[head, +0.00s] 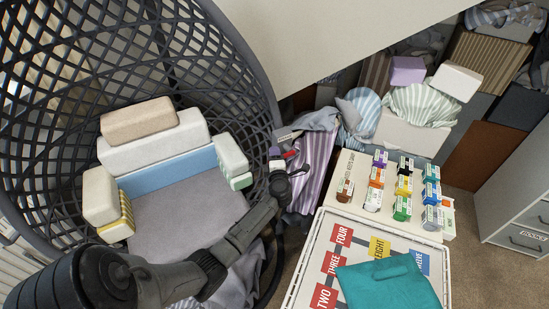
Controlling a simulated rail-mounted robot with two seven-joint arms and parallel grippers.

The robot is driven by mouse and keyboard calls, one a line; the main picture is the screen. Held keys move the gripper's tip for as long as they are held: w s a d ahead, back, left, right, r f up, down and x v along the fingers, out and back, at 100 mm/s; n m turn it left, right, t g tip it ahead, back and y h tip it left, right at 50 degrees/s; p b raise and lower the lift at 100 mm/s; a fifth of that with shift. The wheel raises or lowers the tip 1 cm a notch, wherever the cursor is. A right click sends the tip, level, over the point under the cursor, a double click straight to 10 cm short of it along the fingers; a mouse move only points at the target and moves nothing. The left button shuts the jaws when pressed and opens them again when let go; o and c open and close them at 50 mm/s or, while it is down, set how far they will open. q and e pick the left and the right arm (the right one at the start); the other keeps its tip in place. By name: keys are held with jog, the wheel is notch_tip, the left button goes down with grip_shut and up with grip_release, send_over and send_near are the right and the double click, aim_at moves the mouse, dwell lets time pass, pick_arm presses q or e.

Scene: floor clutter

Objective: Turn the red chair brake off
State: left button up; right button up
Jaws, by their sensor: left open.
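A small red piece (290,154), which may be the red chair brake, shows just right of the dark lattice frame, beside grey cloth. It is too small to tell its position or setting. My left arm comes in from the lower left and crosses in front of the grey seat. My left gripper (284,171) is open at the red piece, just below and beside it. I cannot tell whether they touch. The chair (190,215) has a grey seat, a blue lower back and pale blocky cushions. My right gripper is out of view.
A dark lattice shell (160,60) curves around the chair. A white-rimmed tray (296,268) with number cards and a teal cushion (388,283) is at the lower right. Several small coloured boxes stand behind it. A grey drawer cabinet (515,190) is at far right; carpet shows between.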

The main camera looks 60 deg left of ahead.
pick_arm(q)
jog(key=shift+a, duration=0.1)
grip_shut()
dwell(0.4)
